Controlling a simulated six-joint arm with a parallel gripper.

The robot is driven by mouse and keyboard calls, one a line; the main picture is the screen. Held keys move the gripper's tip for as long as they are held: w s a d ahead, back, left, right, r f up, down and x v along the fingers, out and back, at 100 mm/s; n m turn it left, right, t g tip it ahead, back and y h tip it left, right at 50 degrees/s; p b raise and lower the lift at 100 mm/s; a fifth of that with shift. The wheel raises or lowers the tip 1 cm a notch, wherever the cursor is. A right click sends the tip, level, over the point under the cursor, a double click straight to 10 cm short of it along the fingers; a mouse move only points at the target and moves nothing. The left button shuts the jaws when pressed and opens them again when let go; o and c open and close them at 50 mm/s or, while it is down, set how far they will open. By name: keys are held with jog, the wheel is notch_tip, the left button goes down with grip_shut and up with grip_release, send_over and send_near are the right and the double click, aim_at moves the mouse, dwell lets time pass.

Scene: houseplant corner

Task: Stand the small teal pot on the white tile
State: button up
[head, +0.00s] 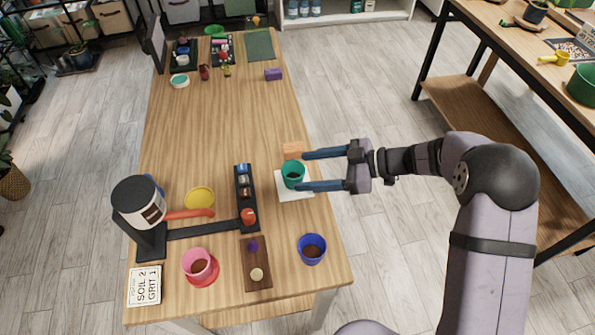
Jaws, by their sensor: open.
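The small teal pot (293,178) stands upright on the white tile (307,191), near the right edge of the wooden table. Dark soil shows inside it. My gripper (303,171) reaches in from the right with its two blue fingers apart. One finger is on the far side of the pot and one on the near side, with gaps visible, so the gripper is open around or just beside the pot. I cannot tell the fingers' exact height against the pot. The tile's far part is hidden behind the pot.
An orange block (292,151) lies just beyond the pot. A black rack (245,197) stands to the left. A blue pot (312,249) and a pink pot (199,265) stand nearer. The middle of the table beyond is clear.

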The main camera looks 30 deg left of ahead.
jog(key=v, duration=0.7)
jog(key=shift+b, duration=0.35)
jog(key=shift+r, duration=0.1)
jog(key=w+d+r+m+t+h, duration=0.1)
jog(key=w+d+r+m+t, duration=0.15)
jog(key=w+t, duration=0.35)
jog(key=w+d+r+m+t, duration=0.1)
jog(key=w+d+m+t, duration=0.3)
jog(key=w, duration=0.4)
jog(key=w+d+m+t+h, duration=0.3)
jog(key=d+m+t+h, duration=0.35)
jog(key=d, duration=0.95)
jog(key=s+d+f+m+g+h, duration=0.45)
jog(key=s+d, duration=0.35)
jog(key=d, duration=0.2)
jog(key=s+f+m+g, duration=0.2)
jog(key=s+g, duration=0.1)
jog(key=s, duration=0.8)
jog(key=s+d+f+m+g, duration=0.1)
jog(key=s+f+m+g, duration=0.1)
jog(key=s, duration=0.9)
jog(key=shift+s+d+m+g+h, duration=0.3)
jog(key=shift+m+g, duration=0.25)
jog(key=shift+g, duration=0.25)
